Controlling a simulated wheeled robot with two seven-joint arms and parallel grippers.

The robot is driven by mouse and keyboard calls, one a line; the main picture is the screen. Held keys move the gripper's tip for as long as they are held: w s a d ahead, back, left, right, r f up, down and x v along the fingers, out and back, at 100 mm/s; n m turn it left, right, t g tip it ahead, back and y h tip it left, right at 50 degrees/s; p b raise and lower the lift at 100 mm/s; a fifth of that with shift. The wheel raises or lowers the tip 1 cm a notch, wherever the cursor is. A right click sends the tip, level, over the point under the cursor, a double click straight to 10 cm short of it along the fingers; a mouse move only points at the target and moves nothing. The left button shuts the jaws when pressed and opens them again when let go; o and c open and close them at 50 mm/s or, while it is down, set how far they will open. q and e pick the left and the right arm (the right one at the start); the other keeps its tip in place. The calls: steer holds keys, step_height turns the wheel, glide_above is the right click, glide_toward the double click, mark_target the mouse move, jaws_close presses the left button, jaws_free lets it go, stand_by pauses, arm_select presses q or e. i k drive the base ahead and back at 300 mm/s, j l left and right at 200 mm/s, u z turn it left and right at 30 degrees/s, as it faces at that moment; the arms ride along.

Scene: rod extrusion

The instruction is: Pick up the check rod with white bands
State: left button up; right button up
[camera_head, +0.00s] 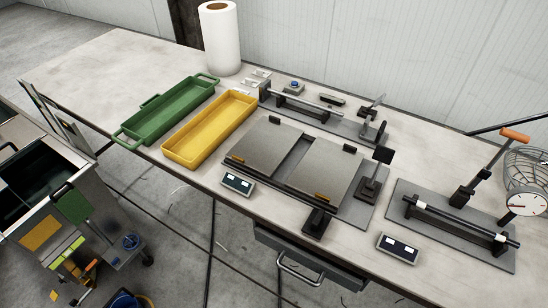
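A dark rod with white bands (460,222) lies across two black supports on a grey base plate (405,188) at the right of the table. One white band shows near its left end and another near its right end. The rod lies level and nothing touches it but its supports. Neither of my grippers is in the head view.
A lever press with an orange handle (515,135) and a round dial gauge (526,203) stand beside the rod. A small display unit (398,248) is in front. Flat plates (265,148), a yellow tray (210,128) and a green tray (170,110) fill the middle-left.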

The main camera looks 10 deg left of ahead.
mark_target(499, 237)
steer(key=z, duration=1.3)
